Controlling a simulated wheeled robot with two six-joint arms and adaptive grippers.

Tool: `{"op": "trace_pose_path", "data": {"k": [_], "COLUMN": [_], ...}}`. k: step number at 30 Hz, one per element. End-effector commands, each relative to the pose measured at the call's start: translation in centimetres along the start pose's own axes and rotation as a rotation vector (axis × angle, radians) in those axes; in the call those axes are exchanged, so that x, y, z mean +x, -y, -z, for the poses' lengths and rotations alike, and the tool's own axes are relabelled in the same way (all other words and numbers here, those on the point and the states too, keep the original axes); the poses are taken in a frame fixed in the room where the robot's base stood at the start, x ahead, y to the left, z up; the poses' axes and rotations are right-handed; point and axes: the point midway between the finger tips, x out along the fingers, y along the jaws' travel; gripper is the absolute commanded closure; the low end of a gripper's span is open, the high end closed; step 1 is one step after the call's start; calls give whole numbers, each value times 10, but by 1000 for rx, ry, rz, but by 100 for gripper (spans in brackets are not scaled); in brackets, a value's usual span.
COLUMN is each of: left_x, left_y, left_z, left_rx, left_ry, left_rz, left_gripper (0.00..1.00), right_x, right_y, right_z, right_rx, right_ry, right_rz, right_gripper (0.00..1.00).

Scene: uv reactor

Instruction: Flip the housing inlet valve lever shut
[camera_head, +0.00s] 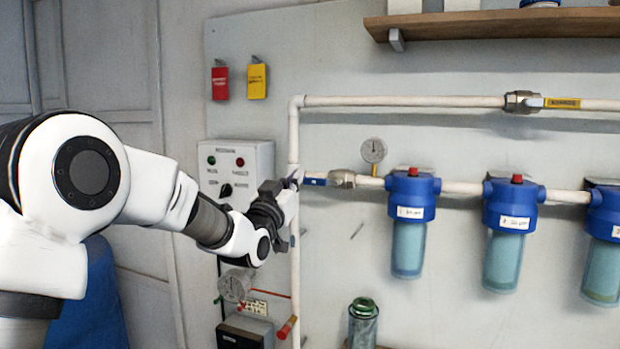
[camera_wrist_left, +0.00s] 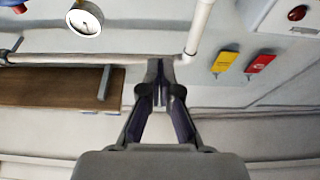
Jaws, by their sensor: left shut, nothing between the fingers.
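The inlet valve (camera_head: 342,179) is a metal body on the white pipe just left of the first blue filter housing (camera_head: 410,187). In the left wrist view the closed fingers (camera_wrist_left: 160,78) point toward the pipe, and the lever cannot be made out there. My right gripper is not in view.
A vertical white pipe (camera_head: 294,135) passes close by my left gripper. A control box (camera_head: 237,170) is on the wall to its left. A pressure gauge (camera_head: 373,151) sits above the pipe.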

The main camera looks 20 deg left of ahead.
Motion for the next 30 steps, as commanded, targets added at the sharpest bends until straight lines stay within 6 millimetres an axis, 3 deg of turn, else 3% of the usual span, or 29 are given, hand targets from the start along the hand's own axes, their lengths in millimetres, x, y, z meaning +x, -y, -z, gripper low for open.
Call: {"op": "trace_pose_path", "data": {"k": [6,10,23,30], "left_x": [1,12,102,89], "left_y": [0,0,-1,0], "left_z": [-1,0,3,-34], "left_rx": [0,1,1,0], "left_ry": [3,3,3,6], "left_rz": [0,0,-1,0], "left_gripper": [100,100,100,100], "right_x": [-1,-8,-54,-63], "right_y": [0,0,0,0], "right_z": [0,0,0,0], "right_rx": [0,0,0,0], "right_ry": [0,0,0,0], "right_rz": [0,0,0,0], "right_gripper": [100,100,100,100]}}
